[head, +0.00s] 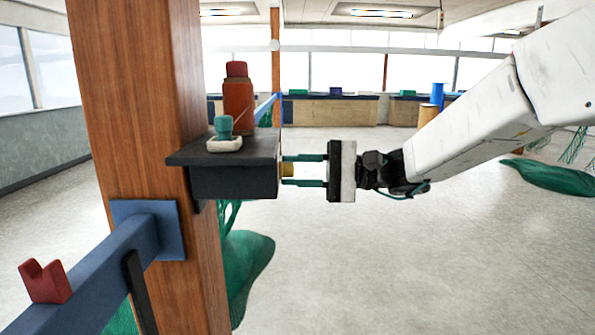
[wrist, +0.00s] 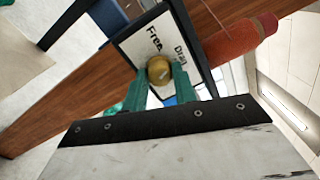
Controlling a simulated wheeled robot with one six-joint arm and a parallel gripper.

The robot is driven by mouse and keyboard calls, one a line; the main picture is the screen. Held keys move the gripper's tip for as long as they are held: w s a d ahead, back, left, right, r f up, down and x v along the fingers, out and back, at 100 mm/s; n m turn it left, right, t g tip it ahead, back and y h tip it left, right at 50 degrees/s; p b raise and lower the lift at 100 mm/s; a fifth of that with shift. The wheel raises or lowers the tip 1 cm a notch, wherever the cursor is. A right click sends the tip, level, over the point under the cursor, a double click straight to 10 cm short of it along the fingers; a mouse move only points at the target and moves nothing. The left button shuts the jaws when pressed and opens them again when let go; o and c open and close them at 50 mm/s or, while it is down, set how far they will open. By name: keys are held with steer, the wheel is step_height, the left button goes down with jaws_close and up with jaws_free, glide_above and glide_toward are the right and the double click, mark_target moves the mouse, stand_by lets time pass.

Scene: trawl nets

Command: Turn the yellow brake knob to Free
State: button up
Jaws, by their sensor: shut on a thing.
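The yellow brake knob (head: 287,170) sticks out of the right side of a dark box (head: 232,182) on the wooden post. In the wrist view the round knob (wrist: 159,68) sits on a white plate (wrist: 135,46) marked "Free" and "Drag". A small pale mark shows on its face, but I cannot tell for sure which word it points to. My gripper (head: 285,170) reaches in from the right, with one green finger above the knob and one below. It is shut on the knob; the fingers (wrist: 163,82) also flank it in the wrist view. The fingers hide part of its sides.
A teal knobbed piece (head: 223,128) and a red-brown bottle (head: 238,105) stand on the box top. The wooden post (head: 140,90) and a blue rail (head: 95,275) with a red notched holder (head: 45,281) are at left. Green netting lies behind. The floor below my arm is clear.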

steer(key=n, duration=0.6)
steer(key=shift+r+n, duration=0.15)
steer(key=shift+n, duration=0.15)
stand_by(0.4)
steer(key=o, duration=0.9)
steer(key=d, duration=0.7)
steer(key=shift+d, duration=0.4)
